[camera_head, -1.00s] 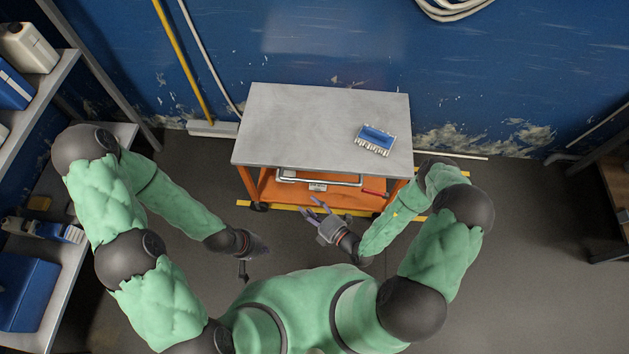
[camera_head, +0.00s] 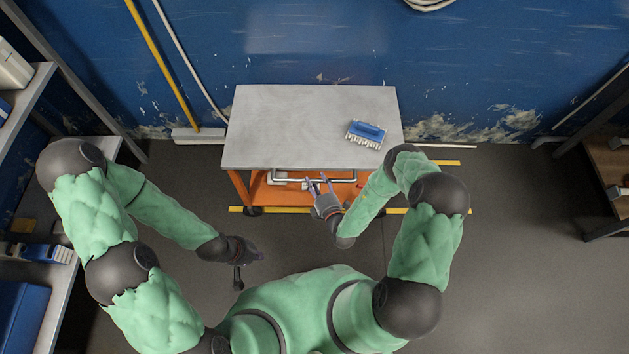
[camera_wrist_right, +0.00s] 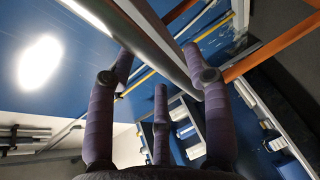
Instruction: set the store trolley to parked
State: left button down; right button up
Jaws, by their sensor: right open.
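The store trolley (camera_head: 310,128) has a grey top and an orange frame, and stands near the blue wall in the head view. A metal handle bar (camera_head: 290,179) runs along its near side, below the top's edge. My right gripper (camera_head: 320,184) is open at this bar, with its fingers pointing at the trolley. In the right wrist view the open fingers (camera_wrist_right: 160,90) spread around a slanting metal bar (camera_wrist_right: 165,45); I cannot tell if they touch it. My left gripper (camera_head: 258,254) hangs apart from the trolley, nearer my body; its finger opening is unclear.
A blue-and-white brush-like item (camera_head: 366,132) lies on the trolley's top. Yellow floor lines (camera_head: 425,211) run beside and under the trolley. A shelf (camera_head: 48,268) stands left and a wooden bench (camera_head: 606,165) right. Floor to the trolley's right is clear.

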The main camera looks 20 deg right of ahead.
jog(key=shift+x, duration=0.95)
pick_arm(q)
jog(key=shift+f, duration=0.35)
